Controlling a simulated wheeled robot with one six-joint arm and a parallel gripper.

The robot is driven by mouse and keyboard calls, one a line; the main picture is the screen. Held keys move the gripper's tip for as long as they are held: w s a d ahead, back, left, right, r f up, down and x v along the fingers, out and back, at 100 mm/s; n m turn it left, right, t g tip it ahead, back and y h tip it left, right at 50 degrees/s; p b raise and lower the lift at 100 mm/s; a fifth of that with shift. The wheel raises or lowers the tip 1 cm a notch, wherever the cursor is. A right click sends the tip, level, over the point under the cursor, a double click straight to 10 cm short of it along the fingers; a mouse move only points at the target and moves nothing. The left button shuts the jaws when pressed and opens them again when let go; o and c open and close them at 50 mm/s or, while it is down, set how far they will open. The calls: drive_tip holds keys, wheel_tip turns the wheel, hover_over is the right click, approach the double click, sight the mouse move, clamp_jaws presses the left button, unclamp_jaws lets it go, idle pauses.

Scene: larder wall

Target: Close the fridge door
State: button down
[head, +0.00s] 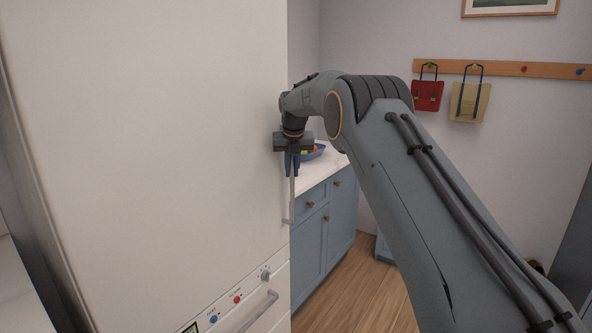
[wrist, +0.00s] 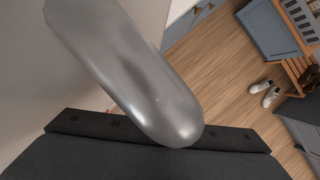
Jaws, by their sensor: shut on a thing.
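The fridge door (head: 160,130) is a tall cream panel filling the left of the head view. Its right edge lines up with the panel below, and I see no gap there. A slim vertical metal handle (head: 291,205) runs along its right edge. My gripper (head: 292,165) is shut on the handle's upper part, pointing down in the picture; its fingers hide that part. In the wrist view the handle (wrist: 130,75) is a large, rounded grey bar close to the camera, above the dark gripper body. The fingertips are not seen there.
Below the door is a panel with blue and red knobs (head: 237,299) and a bar handle (head: 258,312). Blue cabinets (head: 325,235) with a pale worktop stand to the right, holding a blue bowl (head: 313,155). Wooden floor is clear beyond; shoes (wrist: 265,92) lie farther off.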

drive_tip(key=shift+a, duration=0.55)
drive_tip(key=c, duration=1.7)
unclamp_jaws()
drive_tip(key=shift+a, duration=0.1)
drive_tip(key=shift+r, duration=0.1)
drive_tip(key=shift+d+b+v, duration=0.2)
drive_tip(key=shift+b+v, duration=0.35)
drive_tip(key=shift+v, duration=1.35)
drive_tip(key=shift+d+b+v, duration=0.25)
drive_tip(key=shift+b+v, duration=0.25)
drive_tip(key=shift+v, duration=1.4)
